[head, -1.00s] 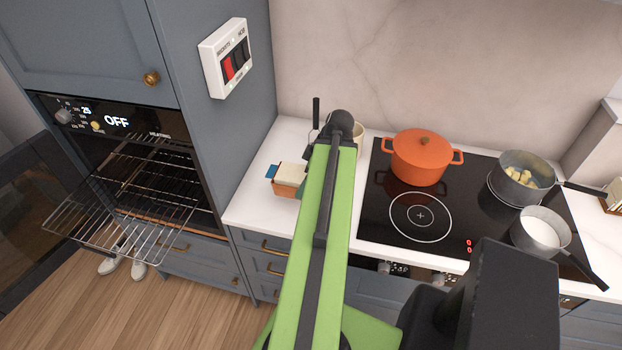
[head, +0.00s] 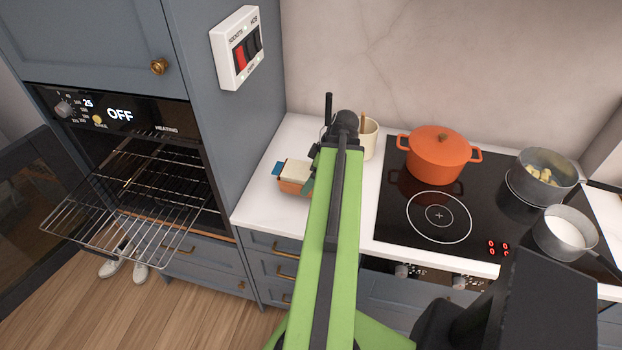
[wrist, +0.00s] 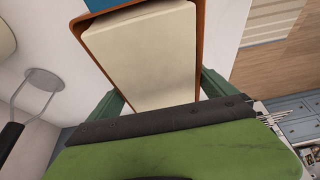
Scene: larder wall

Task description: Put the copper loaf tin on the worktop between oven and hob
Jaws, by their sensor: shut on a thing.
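The copper loaf tin (head: 291,187) holds a pale cream filling and shows over the white worktop (head: 262,212) between the oven (head: 112,118) and the hob (head: 393,205). In the wrist view its copper rim (wrist: 199,35) frames the cream top. A blue piece (head: 277,168) shows at the tin's far end. My gripper (wrist: 160,93) has its green fingers on either side of the tin's near end and is shut on it. In the head view my arm hides part of the gripper. I cannot tell whether the tin touches the worktop.
The oven door is open with a wire rack (head: 125,215) pulled out. An orange pot (head: 437,158) and two grey pans, one with a white filling (head: 565,232), stand on the hob. A cream utensil pot (head: 369,138) stands behind my arm. Worktop left of the tin is clear.

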